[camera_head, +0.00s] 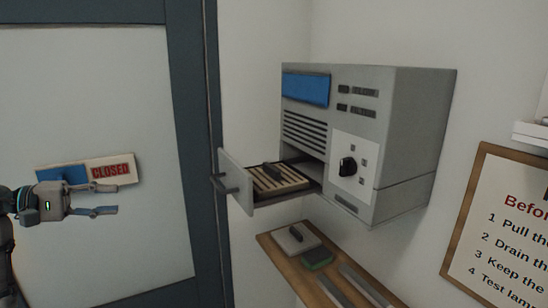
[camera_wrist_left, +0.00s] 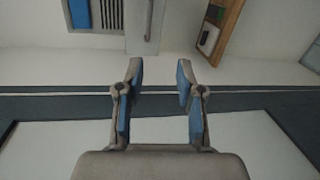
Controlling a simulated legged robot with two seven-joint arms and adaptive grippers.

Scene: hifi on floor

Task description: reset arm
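My left gripper (camera_head: 116,198) is at the left of the head view, in front of the white door panel and just below a closed sign. Its two fingers are apart with nothing between them. The left wrist view shows the same open fingers (camera_wrist_left: 158,85) with blue pads and an empty gap. My right gripper is in neither view.
A grey wall unit (camera_head: 415,130) has an open drawer (camera_head: 236,183) holding a slatted insert (camera_head: 272,181). Below is a wooden shelf (camera_head: 290,262) with small items. A sign (camera_head: 110,170) hangs on the door; a framed notice (camera_head: 500,225) is at right.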

